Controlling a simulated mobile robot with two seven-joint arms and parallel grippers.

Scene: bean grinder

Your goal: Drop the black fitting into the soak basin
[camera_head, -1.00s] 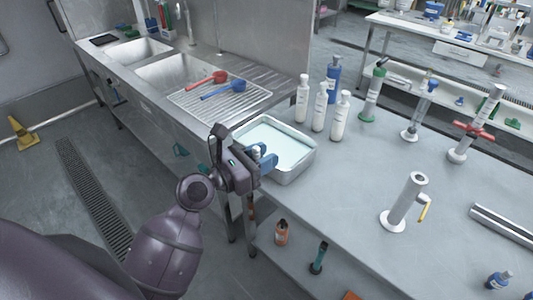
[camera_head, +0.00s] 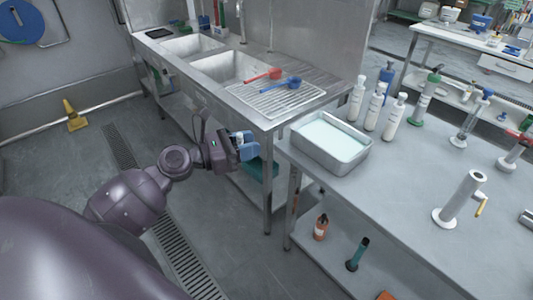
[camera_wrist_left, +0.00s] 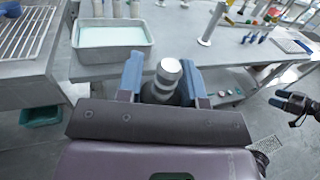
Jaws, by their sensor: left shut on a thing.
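My left gripper (camera_head: 247,146), with blue fingers, is in front of the sink counter and left of the soak basin, apart from it. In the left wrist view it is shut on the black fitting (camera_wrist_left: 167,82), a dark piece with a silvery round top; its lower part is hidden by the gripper. The soak basin (camera_head: 338,163) is a metal tray of pale liquid at the left end of the grey bench. It also shows in the left wrist view (camera_wrist_left: 118,56). My right gripper (camera_wrist_left: 288,108) shows small at the right of the left wrist view, its jaws unclear.
White bottles (camera_head: 374,108) and a blue bottle (camera_head: 386,82) stand right behind the basin. A red ladle (camera_head: 268,74) and a blue ladle (camera_head: 285,84) lie on the drainboard. A metal cylinder stand (camera_head: 462,198) is farther right. The bench in front of it is mostly clear.

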